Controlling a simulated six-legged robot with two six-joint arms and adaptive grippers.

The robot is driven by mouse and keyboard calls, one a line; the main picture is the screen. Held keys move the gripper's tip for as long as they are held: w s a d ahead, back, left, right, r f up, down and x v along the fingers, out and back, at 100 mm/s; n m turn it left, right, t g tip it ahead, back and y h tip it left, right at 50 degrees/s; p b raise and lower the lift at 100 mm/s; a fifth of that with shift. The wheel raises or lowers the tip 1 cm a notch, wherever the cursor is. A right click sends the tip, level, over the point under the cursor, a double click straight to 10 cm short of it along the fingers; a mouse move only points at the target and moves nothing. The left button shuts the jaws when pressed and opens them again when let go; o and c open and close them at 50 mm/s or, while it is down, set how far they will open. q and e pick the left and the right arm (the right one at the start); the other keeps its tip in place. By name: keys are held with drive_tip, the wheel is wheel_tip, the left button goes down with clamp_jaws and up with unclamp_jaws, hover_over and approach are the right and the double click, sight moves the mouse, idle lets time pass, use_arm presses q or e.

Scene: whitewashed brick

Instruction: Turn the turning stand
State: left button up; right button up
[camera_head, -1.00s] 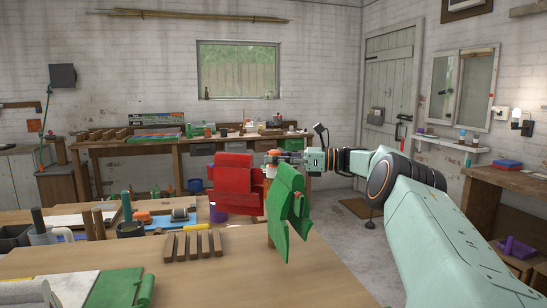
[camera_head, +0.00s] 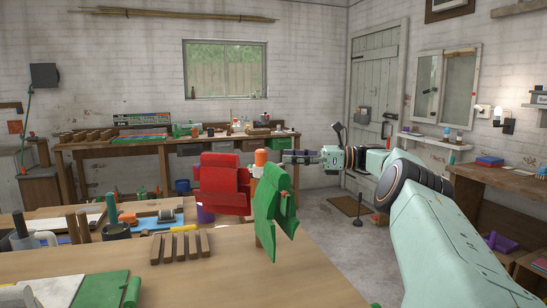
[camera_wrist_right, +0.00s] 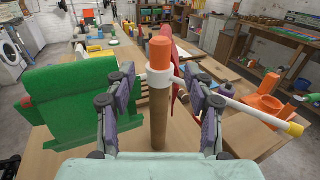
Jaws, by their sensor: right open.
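The turning stand has an upright wooden post (camera_wrist_right: 159,115) with a white collar and an orange cap (camera_head: 261,158) on top. A red panel (camera_head: 223,185) and a green panel (camera_head: 275,210) hang at the stand; the green one is at the left in the wrist view (camera_wrist_right: 75,100). A white rod with a yellow tip (camera_wrist_right: 294,129) sticks out to the right there. My right gripper (camera_head: 298,157) is open, just right of the cap in the head view. In the wrist view its fingers (camera_wrist_right: 160,97) appear on either side of the post; contact cannot be told. My left gripper is not in view.
The stand is on a wooden table (camera_head: 210,275). A slotted wooden block (camera_head: 180,247), a green mat (camera_head: 104,290) and several tools lie to the left. A workbench (camera_head: 125,145) runs along the back wall. Open floor lies to the right.

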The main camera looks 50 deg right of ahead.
drive_tip(key=shift+v, duration=1.55)
